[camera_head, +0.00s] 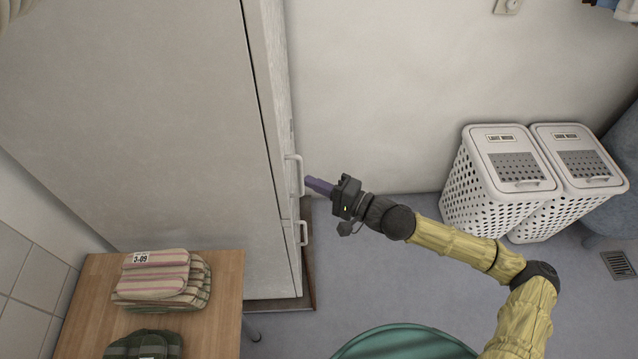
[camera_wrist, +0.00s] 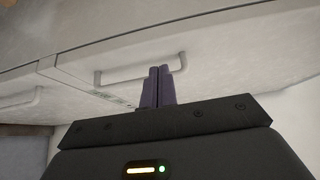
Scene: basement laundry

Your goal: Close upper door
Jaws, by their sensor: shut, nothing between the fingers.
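The upper door (camera_head: 268,70) is the long pale front on the right side of a tall grey cabinet (camera_head: 140,110). It lies close along the cabinet body with a thin dark line between them. I cannot tell if it is fully shut. Its white bar handle (camera_head: 299,172) also shows in the wrist view (camera_wrist: 125,77). My gripper (camera_head: 308,182) has purple fingers, shut and empty, pointing left at the upper door by this handle. In the wrist view the fingertips (camera_wrist: 160,70) overlap the handle's right end; I cannot tell if they touch.
The lower door (camera_head: 292,265) has its own handle (camera_head: 303,232) and sits nearly flush. A wooden table (camera_head: 215,315) with folded striped cloths (camera_head: 160,280) stands at lower left. Two white hampers (camera_head: 485,195) stand right by the wall. A green round object (camera_head: 405,343) is at the bottom.

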